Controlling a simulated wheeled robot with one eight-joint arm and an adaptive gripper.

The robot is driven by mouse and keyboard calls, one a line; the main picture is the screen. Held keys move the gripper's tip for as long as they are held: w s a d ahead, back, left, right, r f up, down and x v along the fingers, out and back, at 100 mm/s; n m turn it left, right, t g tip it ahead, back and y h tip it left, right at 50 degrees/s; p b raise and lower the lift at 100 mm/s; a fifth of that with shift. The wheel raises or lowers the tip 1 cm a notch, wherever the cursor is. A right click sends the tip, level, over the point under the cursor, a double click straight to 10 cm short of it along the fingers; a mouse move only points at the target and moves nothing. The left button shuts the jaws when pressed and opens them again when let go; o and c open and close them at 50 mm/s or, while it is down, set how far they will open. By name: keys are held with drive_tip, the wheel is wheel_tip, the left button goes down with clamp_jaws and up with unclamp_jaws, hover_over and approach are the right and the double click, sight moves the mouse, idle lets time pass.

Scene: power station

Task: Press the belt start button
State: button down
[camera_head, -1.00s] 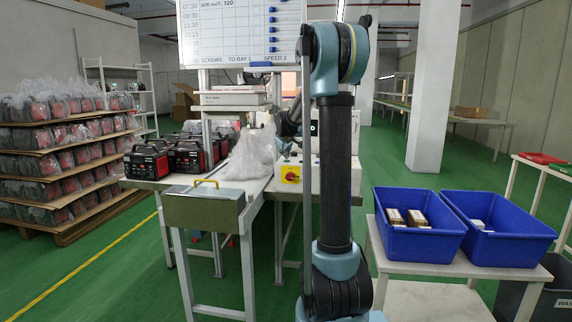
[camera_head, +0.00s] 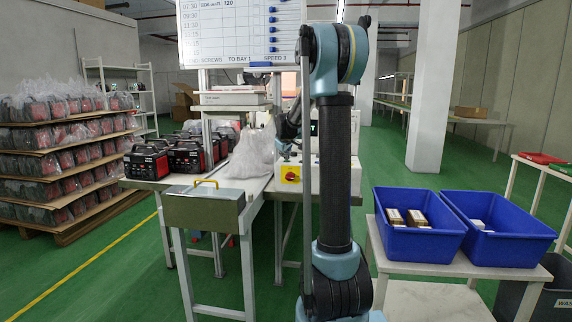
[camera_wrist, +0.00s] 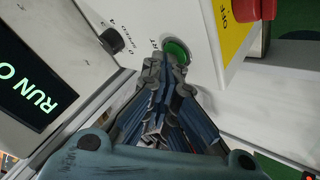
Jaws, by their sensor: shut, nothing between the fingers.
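The green button (camera_wrist: 176,51) sits in a dark ring on the white panel of the control box in the wrist view. My gripper (camera_wrist: 166,66) is shut and empty, its fingertips right beside the button's lower left edge and partly covering it. I cannot tell whether they touch it. In the camera_head view my gripper (camera_head: 286,150) is small and close above the white control box (camera_head: 312,182). The green button cannot be made out there.
A red knob (camera_wrist: 242,10) on a yellow OFF plate is right of the button. A black speed knob (camera_wrist: 110,40) and a lit RUN screen (camera_wrist: 36,88) are left. In the camera_head view a plastic bag (camera_head: 250,155) lies on the line beside the control box.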

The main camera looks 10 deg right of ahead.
drive_tip(key=shift+r, duration=0.8)
drive_tip(key=shift+r, duration=0.1)
drive_tip(key=shift+r, duration=2.4)
drive_tip(key=m+g, duration=0.2)
approach(285, 161)
drive_tip(key=s+d, duration=0.2)
drive_tip(key=s, duration=0.6)
drive_tip(key=s+f+m+g, duration=0.1)
drive_tip(key=s+f, duration=0.2)
drive_tip(key=s, duration=0.5)
drive_tip(key=s+f+m+g, duration=0.1)
drive_tip(key=s+f, duration=0.2)
drive_tip(key=s, duration=0.5)
drive_tip(key=s+f+m+g, duration=0.1)
drive_tip(key=s+f, duration=0.4)
drive_tip(key=s, duration=0.3)
drive_tip(key=s+f+m+g, duration=0.1)
drive_tip(key=s+f, duration=0.4)
drive_tip(key=s, duration=0.4)
drive_tip(key=s+f+m+g+y, duration=0.1)
drive_tip(key=s+f, duration=0.5)
drive_tip(key=s, duration=0.3)
drive_tip(key=shift+a+m, duration=0.2)
drive_tip(key=shift+m, duration=0.1)
